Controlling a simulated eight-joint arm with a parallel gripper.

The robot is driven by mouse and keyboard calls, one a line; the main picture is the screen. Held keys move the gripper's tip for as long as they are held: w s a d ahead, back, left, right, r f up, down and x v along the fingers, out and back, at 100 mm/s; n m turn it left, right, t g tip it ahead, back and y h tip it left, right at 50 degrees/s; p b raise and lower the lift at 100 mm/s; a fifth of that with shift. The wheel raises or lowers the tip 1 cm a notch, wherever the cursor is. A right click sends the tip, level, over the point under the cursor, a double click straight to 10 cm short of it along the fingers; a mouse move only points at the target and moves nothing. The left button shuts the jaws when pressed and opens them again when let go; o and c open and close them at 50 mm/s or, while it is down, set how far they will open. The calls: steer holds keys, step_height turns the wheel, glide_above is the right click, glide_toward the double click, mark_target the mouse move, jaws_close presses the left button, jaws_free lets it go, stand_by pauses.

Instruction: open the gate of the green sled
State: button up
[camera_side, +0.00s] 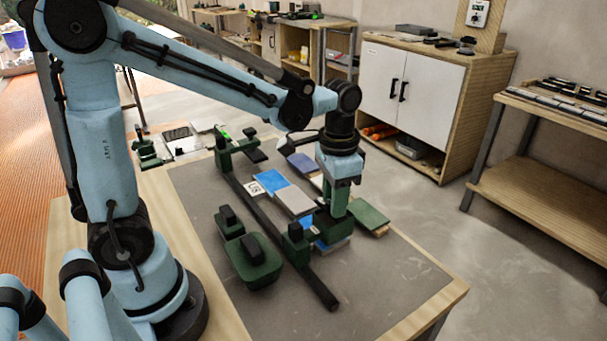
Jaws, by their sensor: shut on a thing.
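A dark rail (262,203) runs diagonally across the grey mat. A green sled (297,243) with a dark knob sits near the rail's front end, its right part reaching under my gripper. My gripper (330,216) points down at the sled's right side and is shut on a green part there. The jaws largely cover this part, so I cannot tell whether it is the gate or how far the gate stands open. A blue and a grey piece show just below it.
Green blocks with dark handles (252,262) stand left of the rail. Blue (271,180) and grey (294,200) tiles lie behind the gripper. A green flat piece (369,215) lies to the right. Another green fixture (232,150) is at the rail's far end. The mat's front right is clear.

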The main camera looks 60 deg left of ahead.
steer(key=m, duration=0.5)
steer(key=shift+m, duration=0.4)
stand_by(0.4)
steer(key=o, duration=1.1)
steer(key=shift+c, duration=0.2)
step_height(320, 180, up, 12)
